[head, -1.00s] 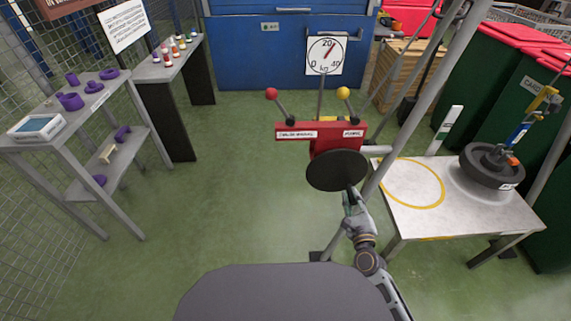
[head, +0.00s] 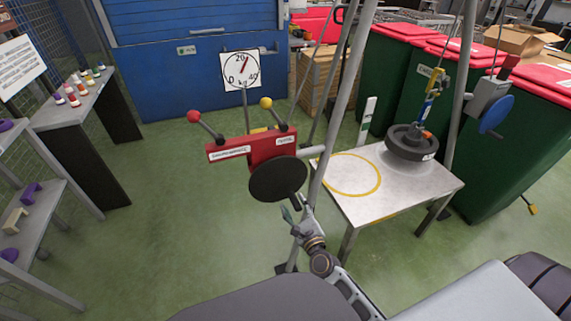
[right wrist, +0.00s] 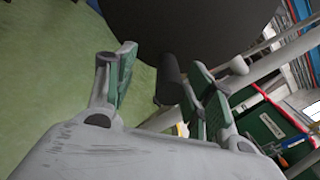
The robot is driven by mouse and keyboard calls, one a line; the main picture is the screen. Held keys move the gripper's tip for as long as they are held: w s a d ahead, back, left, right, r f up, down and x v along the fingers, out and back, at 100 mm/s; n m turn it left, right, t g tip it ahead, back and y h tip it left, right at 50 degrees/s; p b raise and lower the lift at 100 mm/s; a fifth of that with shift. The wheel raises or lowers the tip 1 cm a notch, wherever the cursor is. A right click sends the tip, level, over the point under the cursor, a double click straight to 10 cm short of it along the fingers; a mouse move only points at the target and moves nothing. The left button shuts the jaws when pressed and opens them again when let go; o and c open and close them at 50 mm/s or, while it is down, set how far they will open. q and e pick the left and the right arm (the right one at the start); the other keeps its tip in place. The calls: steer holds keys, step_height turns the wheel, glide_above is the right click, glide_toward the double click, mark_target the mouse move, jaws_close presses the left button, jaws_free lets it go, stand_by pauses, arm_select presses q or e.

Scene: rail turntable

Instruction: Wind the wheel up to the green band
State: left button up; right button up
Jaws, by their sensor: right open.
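A dark grey wheel (head: 410,146) rests on the white-topped table (head: 400,192), below a blue and yellow hook (head: 432,88). A white upright marker (head: 370,110) with a green band (head: 362,134) stands behind the table's left part. A red winch (head: 270,147) with a black disc (head: 275,178) stands left of the table. Its dark crank handle shows in the right wrist view (right wrist: 168,80) between my right gripper's fingers. My right gripper (head: 293,212) is open just below the disc; I cannot tell whether it touches the handle. My left gripper is not in view.
A slanted metal pole (head: 341,98) rises close to the right of the winch. A dial (head: 240,70) stands behind it. A second winch with a blue disc (head: 496,114) is on the right pole. Shelves stand at the left. The green floor (head: 170,235) between is clear.

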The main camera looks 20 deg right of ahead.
steer(key=shift+d+r, duration=0.2)
steer(key=shift+s, duration=0.4)
arm_select(q)
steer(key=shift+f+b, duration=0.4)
steer(key=shift+b, duration=0.05)
arm_select(e)
steer(key=s, duration=0.7)
stand_by(0.4)
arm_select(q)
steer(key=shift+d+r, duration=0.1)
arm_select(e)
steer(key=shift+r, duration=0.1)
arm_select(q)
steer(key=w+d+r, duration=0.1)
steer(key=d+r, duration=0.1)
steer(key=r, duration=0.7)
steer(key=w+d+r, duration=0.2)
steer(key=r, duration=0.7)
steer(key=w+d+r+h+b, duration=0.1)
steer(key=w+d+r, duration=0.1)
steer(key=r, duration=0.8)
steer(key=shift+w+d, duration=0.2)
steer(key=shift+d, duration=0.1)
arm_select(e)
steer(key=shift+s+d, duration=0.1)
steer(key=shift+s, duration=0.9)
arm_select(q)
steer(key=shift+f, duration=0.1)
arm_select(e)
steer(key=shift+w, duration=0.15)
